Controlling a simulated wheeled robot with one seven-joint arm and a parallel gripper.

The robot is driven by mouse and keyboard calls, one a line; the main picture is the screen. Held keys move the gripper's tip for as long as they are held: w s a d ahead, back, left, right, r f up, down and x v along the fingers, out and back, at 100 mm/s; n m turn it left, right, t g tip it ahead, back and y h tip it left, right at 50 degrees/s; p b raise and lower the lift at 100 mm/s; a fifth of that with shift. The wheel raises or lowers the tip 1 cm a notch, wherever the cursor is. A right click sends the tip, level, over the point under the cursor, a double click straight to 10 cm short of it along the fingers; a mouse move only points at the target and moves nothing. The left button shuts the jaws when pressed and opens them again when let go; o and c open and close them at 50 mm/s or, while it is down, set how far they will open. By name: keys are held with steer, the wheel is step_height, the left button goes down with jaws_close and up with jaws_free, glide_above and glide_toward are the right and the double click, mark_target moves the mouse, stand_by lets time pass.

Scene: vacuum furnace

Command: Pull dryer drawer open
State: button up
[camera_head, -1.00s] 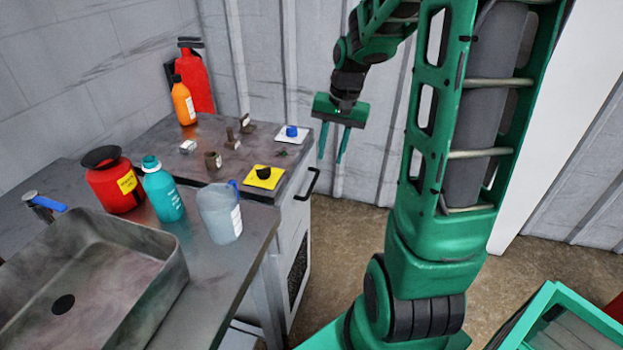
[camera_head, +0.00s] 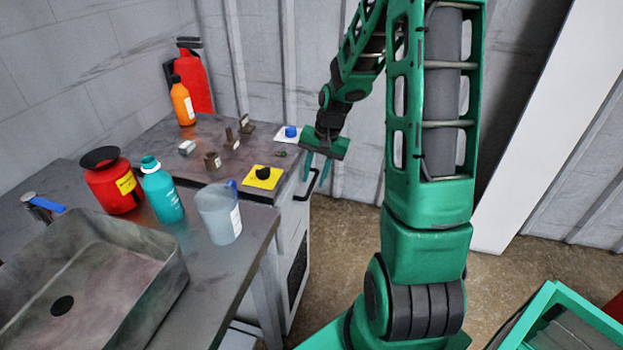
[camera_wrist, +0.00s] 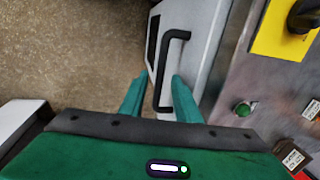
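The dryer drawer is the light grey front (camera_wrist: 205,35) of the cabinet, and it looks closed. Its black bar handle (camera_head: 309,184) stands out from the front near the top edge; it also shows in the wrist view (camera_wrist: 170,70). My gripper (camera_head: 317,170) is just above and behind the handle in the head view, with its fingers pointing down. In the wrist view my gripper (camera_wrist: 155,92) is open, and the near end of the handle shows between the two green fingers. I cannot tell whether either finger touches it.
The worktop carries a yellow plate with a black knob (camera_head: 263,174), a blue button (camera_head: 290,131) and small brown blocks. A clear jug (camera_head: 219,213), teal bottle (camera_head: 163,190) and sink (camera_head: 150,262) are nearer. Open floor (camera_head: 335,245) lies right of the cabinet.

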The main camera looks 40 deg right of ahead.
steer(key=shift+f, duration=0.4)
jaws_close()
steer(key=shift+a, duration=0.15)
